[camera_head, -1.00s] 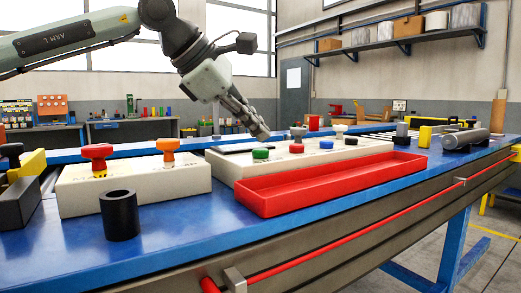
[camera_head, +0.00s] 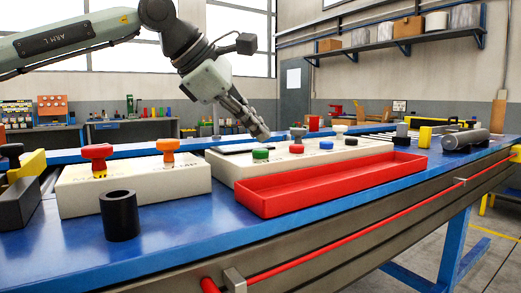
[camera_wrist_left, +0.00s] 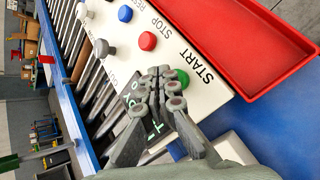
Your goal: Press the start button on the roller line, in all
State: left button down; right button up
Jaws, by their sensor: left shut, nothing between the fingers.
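The green start button (camera_head: 260,154) is on the near left part of a white control box (camera_head: 232,171). The button also shows in the left wrist view (camera_wrist_left: 183,77), beside the printed word START, partly hidden by my fingers. My left gripper (camera_head: 264,136) is shut and empty. Its tips point down just above and behind the button in the head view. In the left wrist view the closed fingers (camera_wrist_left: 163,88) overlap the button's edge. I cannot tell whether they touch it. My right gripper is out of view.
Red (camera_head: 296,148), blue (camera_head: 326,145) and black (camera_head: 351,141) buttons line the same box. A long red tray (camera_head: 340,190) lies in front of it. Another white box (camera_head: 135,190) with red and orange mushroom buttons and a black cup (camera_head: 120,216) stand at the left.

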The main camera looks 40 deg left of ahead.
pick_arm(q)
jog(key=shift+f+b, duration=0.3)
jog(key=shift+f, duration=0.15)
